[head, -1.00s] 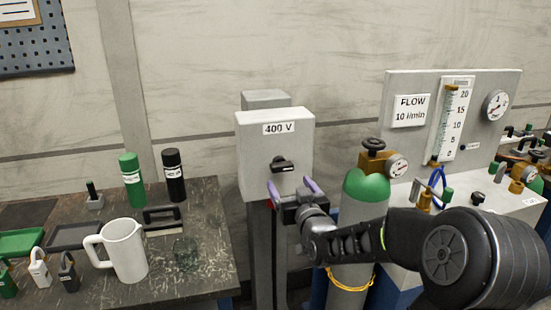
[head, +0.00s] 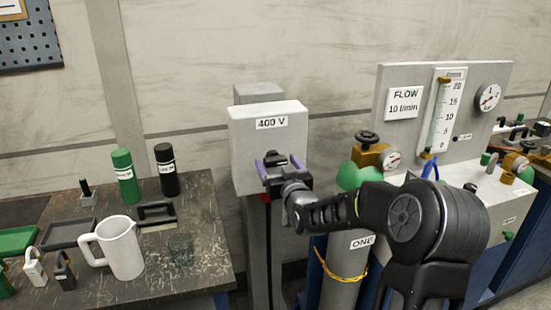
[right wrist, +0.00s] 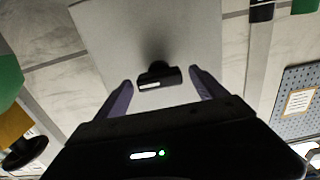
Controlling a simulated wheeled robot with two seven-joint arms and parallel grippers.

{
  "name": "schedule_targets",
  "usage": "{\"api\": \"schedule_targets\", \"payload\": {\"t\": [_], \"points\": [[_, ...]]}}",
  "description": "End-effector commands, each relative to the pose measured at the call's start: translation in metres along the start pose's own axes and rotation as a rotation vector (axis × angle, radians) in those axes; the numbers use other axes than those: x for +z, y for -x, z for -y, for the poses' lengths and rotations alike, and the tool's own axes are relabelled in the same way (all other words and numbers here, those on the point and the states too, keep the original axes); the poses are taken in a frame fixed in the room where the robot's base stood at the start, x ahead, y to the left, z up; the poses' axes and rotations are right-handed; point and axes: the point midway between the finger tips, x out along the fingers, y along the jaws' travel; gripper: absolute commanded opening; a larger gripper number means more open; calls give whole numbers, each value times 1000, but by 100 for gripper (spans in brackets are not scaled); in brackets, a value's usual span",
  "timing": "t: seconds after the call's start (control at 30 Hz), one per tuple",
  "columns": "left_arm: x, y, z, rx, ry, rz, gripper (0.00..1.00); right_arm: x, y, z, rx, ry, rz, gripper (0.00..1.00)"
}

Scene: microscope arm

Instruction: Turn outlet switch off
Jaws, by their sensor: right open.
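A grey outlet box (head: 247,143) labelled 400 V stands on a post in the middle of the head view. Its black switch handle (head: 276,160) is on the front face, partly hidden behind my gripper. In the right wrist view, the switch handle (right wrist: 158,77) lies crosswise with a white mark, between the fingertips and slightly beyond them. My right gripper (head: 280,167) is open in front of the box, with one purple finger on each side of the handle. I cannot tell whether the fingers touch it. My left gripper is not in view.
A green-topped gas cylinder (head: 345,262) and a flow panel (head: 403,75) with gauges stand right of the box, behind my right arm. A dark workbench (head: 205,215) at left holds a white jug (head: 121,250), padlocks and bottles.

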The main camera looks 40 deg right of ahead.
Motion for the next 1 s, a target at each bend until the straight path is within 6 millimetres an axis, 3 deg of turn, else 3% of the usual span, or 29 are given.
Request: {"api": "schedule_targets", "payload": {"t": [0.17,0.47,1.0], "points": [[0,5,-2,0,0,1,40,0,-16,0,1,-1,1,81],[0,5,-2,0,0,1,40,0,-18,0,1,0,0,80],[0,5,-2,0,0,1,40,0,-18,0,0,0,0,36]]}}
